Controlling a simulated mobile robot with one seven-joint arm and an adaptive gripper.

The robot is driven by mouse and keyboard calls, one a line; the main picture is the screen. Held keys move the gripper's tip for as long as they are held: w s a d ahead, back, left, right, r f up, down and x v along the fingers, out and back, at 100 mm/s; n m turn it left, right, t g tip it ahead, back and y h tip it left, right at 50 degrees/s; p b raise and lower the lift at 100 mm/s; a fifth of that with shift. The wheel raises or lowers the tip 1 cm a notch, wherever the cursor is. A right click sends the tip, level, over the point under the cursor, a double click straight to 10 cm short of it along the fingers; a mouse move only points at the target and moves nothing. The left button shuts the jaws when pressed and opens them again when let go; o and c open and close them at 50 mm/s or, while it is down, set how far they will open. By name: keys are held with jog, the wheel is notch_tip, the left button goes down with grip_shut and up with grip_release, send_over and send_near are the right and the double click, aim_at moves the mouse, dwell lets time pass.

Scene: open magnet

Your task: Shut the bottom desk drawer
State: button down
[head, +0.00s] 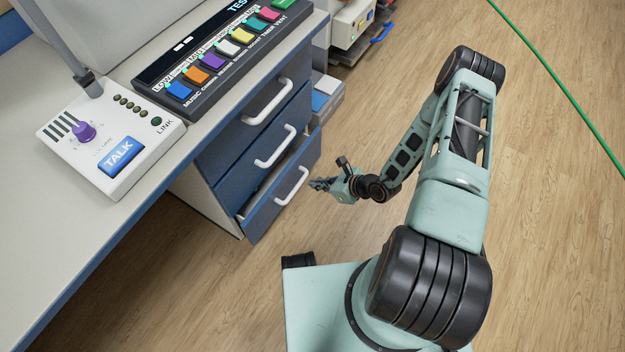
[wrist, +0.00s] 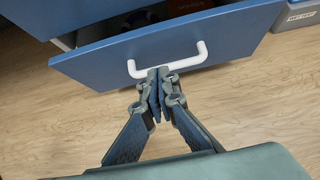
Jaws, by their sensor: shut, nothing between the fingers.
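The bottom desk drawer (head: 282,192) is blue with a white handle (head: 292,186) and stands part-way open below two upper drawers. In the wrist view the bottom drawer (wrist: 105,62) shows its front panel, with a dark gap behind its top edge and some contents inside. My gripper (head: 318,184) is in front of the drawer front, to the right of the handle in the head view. In the wrist view my gripper (wrist: 158,72) has its fingers together, with the tips at the white handle (wrist: 170,66). I cannot tell whether they touch it. The gripper holds nothing.
The desk top (head: 75,215) carries a TALK box (head: 110,140) and a panel of coloured buttons (head: 215,55). The middle drawer (head: 262,155) and top drawer (head: 255,105) look shut. A grey bin (wrist: 298,14) stands beyond the drawer. A green line (head: 560,85) crosses the open wooden floor.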

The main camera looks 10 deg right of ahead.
aim_at(286, 177)
jog(key=shift+w+a+r+b+x, duration=0.15)
jog(key=shift+a+r+b+x, duration=0.3)
jog(key=shift+x, duration=1.35)
jog(key=shift+w+r+b+x, duration=0.2)
jog(key=shift+b+x, duration=0.5)
jog(key=shift+x, duration=1.15)
jog(key=shift+w+a+r+b+x, duration=0.15)
jog(key=shift+a+r+b+x, duration=0.3)
jog(key=shift+x, duration=1.35)
jog(key=shift+d+f, duration=0.1)
jog(key=shift+d, duration=0.1)
jog(key=w+a, duration=0.1)
jog(key=a, duration=0.1)
jog(key=w+a, duration=0.1)
jog(key=w, duration=0.1)
jog(key=shift+a, duration=0.4)
jog(key=shift+w+a, duration=0.2)
